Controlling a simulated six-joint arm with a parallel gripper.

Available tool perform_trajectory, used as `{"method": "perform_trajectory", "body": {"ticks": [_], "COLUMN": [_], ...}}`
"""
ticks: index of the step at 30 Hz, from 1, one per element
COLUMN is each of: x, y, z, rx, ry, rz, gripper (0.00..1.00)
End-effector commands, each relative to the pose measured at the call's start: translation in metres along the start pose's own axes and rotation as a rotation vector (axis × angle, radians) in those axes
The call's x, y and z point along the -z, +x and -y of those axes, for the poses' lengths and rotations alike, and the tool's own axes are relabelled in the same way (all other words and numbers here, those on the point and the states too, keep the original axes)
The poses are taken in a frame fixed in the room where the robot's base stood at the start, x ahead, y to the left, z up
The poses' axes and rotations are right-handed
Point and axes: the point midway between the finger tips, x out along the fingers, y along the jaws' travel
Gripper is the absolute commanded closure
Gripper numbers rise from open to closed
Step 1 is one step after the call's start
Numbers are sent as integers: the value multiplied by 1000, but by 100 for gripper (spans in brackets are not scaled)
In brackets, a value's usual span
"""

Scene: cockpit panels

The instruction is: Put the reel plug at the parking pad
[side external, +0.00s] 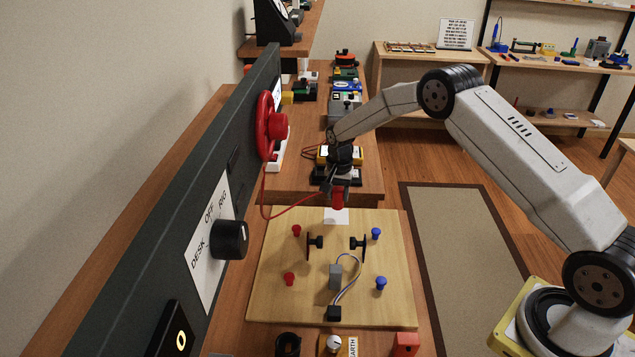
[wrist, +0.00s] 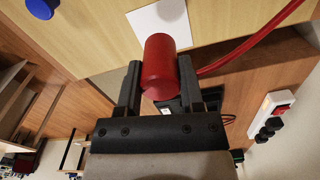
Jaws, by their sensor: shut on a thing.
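The reel plug (side external: 338,197) is a red cylinder. My gripper (side external: 339,184) is shut on it and points down over the far edge of the wooden board. In the wrist view the plug (wrist: 160,66) sits between both dark fingers of my gripper (wrist: 159,82). A white square, apparently the parking pad (side external: 337,216), lies on the board just below the plug; it also shows in the wrist view (wrist: 153,24), partly covered by the plug. A gap to the pad cannot be judged exactly. A red cable (side external: 290,215) runs from the plug to the red reel (side external: 266,125).
The wooden board (side external: 270,255) carries red knobs (side external: 289,279), blue knobs (side external: 381,283), two black posts (side external: 357,243) and a grey block with a looped cable (side external: 336,275). A dark panel (side external: 170,240) stands at left. A yellow-black device (side external: 357,155) is close behind my gripper.

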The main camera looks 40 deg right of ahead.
Motion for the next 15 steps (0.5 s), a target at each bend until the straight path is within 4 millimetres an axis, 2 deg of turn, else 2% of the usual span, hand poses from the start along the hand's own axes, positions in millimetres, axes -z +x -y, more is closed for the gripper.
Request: {"method": "perform_trajectory", "body": {"ticks": [9, 15], "x": [2, 2], "y": [30, 34], "z": [2, 2], "rx": [0, 0], "ry": [0, 0], "rz": [0, 0], "gripper": [100, 100]}}
